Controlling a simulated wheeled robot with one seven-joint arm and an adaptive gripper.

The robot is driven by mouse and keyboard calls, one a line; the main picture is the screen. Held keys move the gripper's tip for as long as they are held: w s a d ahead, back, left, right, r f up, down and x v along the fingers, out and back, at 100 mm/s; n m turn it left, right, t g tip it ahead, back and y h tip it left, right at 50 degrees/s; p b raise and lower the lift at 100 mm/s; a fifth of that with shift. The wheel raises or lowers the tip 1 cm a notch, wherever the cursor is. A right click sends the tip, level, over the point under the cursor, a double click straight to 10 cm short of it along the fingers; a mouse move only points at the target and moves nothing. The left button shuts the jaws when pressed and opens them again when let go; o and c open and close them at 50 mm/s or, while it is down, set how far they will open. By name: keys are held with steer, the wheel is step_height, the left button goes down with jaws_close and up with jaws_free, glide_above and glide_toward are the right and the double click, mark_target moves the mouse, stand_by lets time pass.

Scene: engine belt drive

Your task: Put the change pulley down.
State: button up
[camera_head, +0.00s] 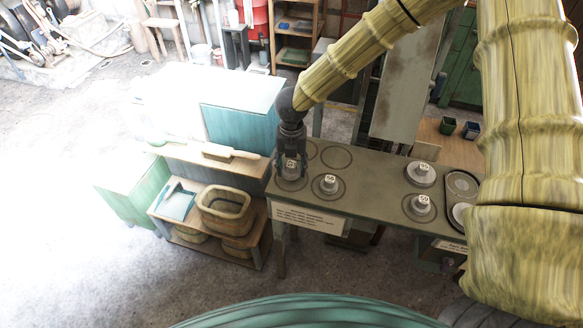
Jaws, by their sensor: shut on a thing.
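My gripper (291,163) points down at the left end of the long grey-green bench (360,165). It is shut on the labelled knob of a grey change pulley (292,183). This pulley is at or just above a circle marked on the bench top; I cannot tell if it touches. Its label is partly hidden by the fingers. Another grey pulley marked 56 (328,186) sits in a circle just to the right. Two more labelled pulleys stand farther right, one at the back (421,174) and one in front (419,207).
Behind the held pulley, an empty marked circle (336,157) lies on the bench. A dark tray (461,188) lies at the right. A sign (308,218) hangs on the bench front. A wooden stand with a basket (226,211) and a brush (231,153) is at the left.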

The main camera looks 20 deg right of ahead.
mark_target(291, 170)
steer(key=shift+w+d, duration=0.1)
steer(key=shift+w, duration=0.25)
steer(key=shift+w+d+f+p, duration=0.1)
steer(key=shift+w+f+p, duration=0.05)
steer(key=shift+f+p, duration=0.55)
steer(key=shift+f, duration=1.1)
steer(key=shift+f, duration=0.15)
steer(key=o, duration=1)
steer(key=shift+o, duration=0.2)
step_height(291, 170, up, 12)
steer(key=shift+r+b, duration=0.2)
steer(key=shift+b, duration=0.65)
